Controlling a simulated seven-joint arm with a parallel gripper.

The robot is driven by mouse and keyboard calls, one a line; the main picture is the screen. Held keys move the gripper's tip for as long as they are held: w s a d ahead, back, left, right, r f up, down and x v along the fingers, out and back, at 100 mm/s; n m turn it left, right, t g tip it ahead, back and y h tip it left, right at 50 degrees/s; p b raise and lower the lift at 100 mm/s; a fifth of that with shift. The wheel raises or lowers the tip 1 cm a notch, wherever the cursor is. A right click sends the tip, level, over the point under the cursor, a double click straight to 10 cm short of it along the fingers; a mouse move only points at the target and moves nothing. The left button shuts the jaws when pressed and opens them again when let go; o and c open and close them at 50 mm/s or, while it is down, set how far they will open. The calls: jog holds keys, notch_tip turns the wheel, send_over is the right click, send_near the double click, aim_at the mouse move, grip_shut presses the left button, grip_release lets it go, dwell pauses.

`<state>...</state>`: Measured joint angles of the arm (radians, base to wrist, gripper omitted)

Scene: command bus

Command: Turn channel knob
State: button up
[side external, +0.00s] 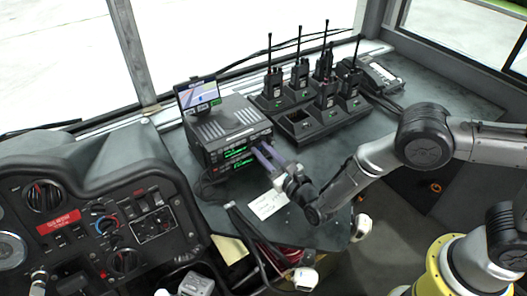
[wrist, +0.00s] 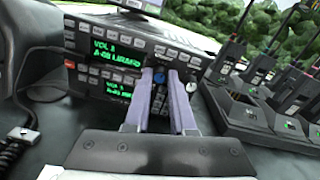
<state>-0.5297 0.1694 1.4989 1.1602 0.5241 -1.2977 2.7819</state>
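A black radio unit (side external: 225,135) with green-lit displays stands on the dark dashboard shelf. In the wrist view its upper display (wrist: 115,55) reads "VOL" and a channel line. A pale knob (wrist: 191,87) sits just right of my right finger. Which knob is the channel knob is not labelled legibly. In the side view my gripper (side external: 260,147) reaches the radio's right front.
A charger rack (side external: 318,120) with several handheld radios stands right of the radio. A small screen (side external: 198,94) is on top of the radio. A coiled cord (wrist: 20,132) hangs at left. A white card (side external: 268,205) lies on the shelf below my gripper.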

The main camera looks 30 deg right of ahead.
grip_shut()
jog(key=shift+n, duration=0.4)
jog(key=n, duration=1.1)
jog(key=shift+n, duration=0.3)
jog(key=n, duration=1.2)
jog(key=shift+h, duration=0.4)
jog(key=shift+o, duration=2.2)
grip_release()
